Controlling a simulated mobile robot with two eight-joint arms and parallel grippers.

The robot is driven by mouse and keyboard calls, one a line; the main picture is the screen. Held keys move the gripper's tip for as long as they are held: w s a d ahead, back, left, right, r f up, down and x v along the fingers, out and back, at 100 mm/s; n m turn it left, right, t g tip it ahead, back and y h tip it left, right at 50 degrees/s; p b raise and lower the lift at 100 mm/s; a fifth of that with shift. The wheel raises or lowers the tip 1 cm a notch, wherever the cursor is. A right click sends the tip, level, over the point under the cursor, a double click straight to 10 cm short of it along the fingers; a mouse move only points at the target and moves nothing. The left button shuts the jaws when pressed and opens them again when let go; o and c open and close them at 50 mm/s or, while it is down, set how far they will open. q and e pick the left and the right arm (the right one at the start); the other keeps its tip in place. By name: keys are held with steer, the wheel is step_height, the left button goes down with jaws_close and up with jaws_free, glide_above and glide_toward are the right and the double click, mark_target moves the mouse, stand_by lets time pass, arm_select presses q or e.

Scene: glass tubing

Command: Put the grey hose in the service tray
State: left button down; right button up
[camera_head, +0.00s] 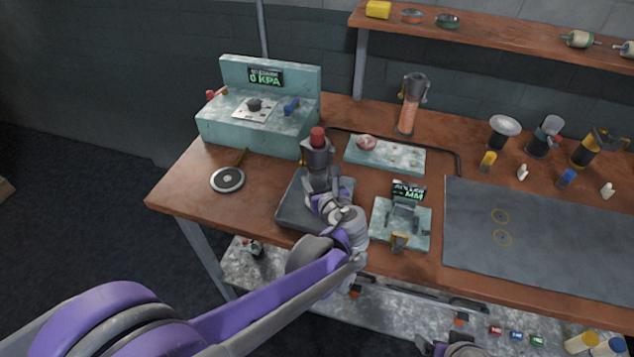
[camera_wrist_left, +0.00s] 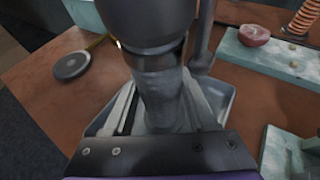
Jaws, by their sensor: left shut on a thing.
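My left gripper (camera_head: 318,152) is over the grey tray (camera_head: 290,216) near the front of the bench. I cannot pick out a grey hose lying elsewhere. Part of my right arm shows at the bottom edge; its jaws cannot be made out.
A teal gauge box (camera_head: 225,122) stands behind left, a round dark disc (camera_head: 228,179) left of the tray. A teal block (camera_head: 388,157) and a teal measuring fixture (camera_head: 416,236) stand to the right. A black bent rod (camera_head: 459,163) lies behind. The grey mat (camera_head: 560,245) is mostly clear.

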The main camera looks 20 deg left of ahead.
arm_select(q)
steer(key=shift+f, duration=0.2)
steer(key=shift+c, duration=1)
jaws_free()
